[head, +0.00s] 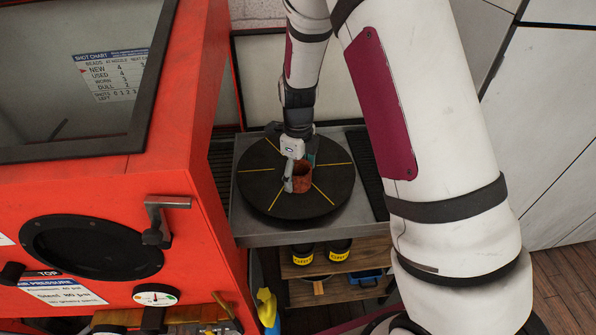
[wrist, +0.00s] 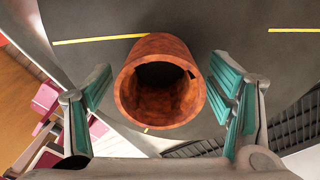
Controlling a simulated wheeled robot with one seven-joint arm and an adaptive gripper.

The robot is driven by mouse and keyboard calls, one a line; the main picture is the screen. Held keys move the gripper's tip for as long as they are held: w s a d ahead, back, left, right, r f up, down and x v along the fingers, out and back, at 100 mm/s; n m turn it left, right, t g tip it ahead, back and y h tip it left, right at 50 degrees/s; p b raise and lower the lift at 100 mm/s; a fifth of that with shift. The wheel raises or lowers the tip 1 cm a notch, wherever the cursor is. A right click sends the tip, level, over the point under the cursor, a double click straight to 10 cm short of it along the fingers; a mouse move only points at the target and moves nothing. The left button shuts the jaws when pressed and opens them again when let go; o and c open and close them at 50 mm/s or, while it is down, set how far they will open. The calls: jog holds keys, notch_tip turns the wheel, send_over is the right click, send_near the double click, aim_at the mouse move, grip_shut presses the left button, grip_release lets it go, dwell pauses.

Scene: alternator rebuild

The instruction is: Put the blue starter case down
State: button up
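A hollow cylindrical case (wrist: 160,88), rusty orange-brown rather than blue, stands on the dark round turntable (head: 331,205). In the head view the case (head: 302,183) shows just under my gripper (head: 300,167). In the wrist view my gripper (wrist: 161,75) is open, with one teal-padded finger on each side of the case. A gap shows between each finger and the case wall. The near end of the case is open to the camera, with a dark inside. My gripper hides part of the case in the head view.
A red blast cabinet (head: 205,110) with a window stands close on the left. The turntable has yellow lines and bare room around the case. Below are a wooden shelf with black, yellow-labelled containers (head: 302,254), a blue item (head: 365,277) and a yellow spray bottle (head: 267,306).

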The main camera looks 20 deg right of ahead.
jog(key=s+r+n+t+b, duration=0.1)
jog(key=s+r+n, duration=0.15)
jog(key=r, duration=0.65)
jog(key=s+r+n, duration=0.2)
jog(key=r+n, duration=0.1)
jog(key=r, duration=0.7)
jog(key=s+d+r+n+t, duration=0.1)
jog(key=s+r+n, duration=0.3)
jog(key=s+n, duration=0.5)
jog(key=s+d+r+n+t, duration=0.1)
jog(key=s+r+n+t, duration=0.2)
jog(key=s+n, duration=0.7)
notch_tip(320, 180, up, 3)
jog(key=shift+f+n+t, duration=0.2)
jog(key=shift+n+t, duration=0.1)
jog(key=shift+n, duration=0.95)
jog(key=shift+s, duration=0.1)
